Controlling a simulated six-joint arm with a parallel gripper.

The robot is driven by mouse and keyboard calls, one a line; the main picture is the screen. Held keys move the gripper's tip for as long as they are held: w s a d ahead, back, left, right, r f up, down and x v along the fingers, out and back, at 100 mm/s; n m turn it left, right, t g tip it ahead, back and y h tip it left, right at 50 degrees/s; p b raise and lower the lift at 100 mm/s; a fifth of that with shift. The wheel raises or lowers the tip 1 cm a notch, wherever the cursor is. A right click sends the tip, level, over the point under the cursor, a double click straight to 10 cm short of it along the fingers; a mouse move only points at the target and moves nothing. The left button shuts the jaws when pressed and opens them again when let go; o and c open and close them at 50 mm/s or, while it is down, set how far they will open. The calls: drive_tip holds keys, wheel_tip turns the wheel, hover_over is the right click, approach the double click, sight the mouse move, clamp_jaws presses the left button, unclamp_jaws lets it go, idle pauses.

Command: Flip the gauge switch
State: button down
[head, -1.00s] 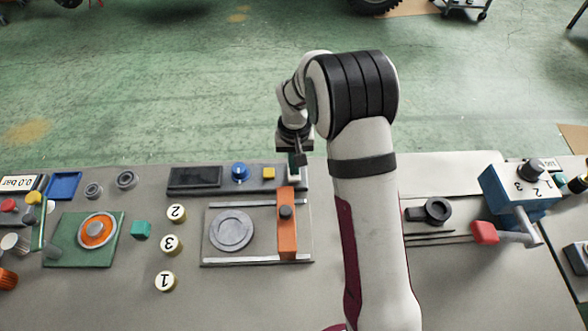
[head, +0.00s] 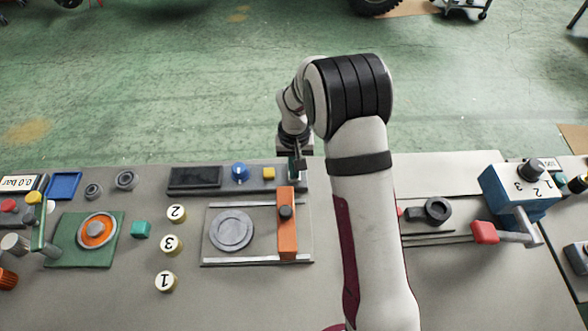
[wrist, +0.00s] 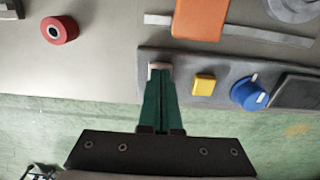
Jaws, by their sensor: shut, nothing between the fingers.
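The gauge panel (head: 217,187) is a grey strip along the table's far edge, with a dark display (head: 194,177), a blue knob (head: 240,172) and a yellow button (head: 268,173). At its right end, my gripper (head: 297,170) is over the spot of a small pale switch. In the wrist view, the gripper's green fingers (wrist: 160,72) are shut and empty, with their tips at the pale switch piece (wrist: 160,66), which they partly hide. I cannot tell whether they touch it, or which way it is tipped. The yellow button (wrist: 203,84) and blue knob (wrist: 248,93) are beside the fingers.
An orange bar (head: 287,225) crosses a railed plate just in front of the panel. A red round part (wrist: 59,29) lies on the table off to one side. A blue box with a red-handled lever (head: 518,190) stands at the right.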

drive_tip(key=shift+f, duration=0.2)
wheel_tip(320, 180, up, 6)
drive_tip(key=shift+r, duration=0.55)
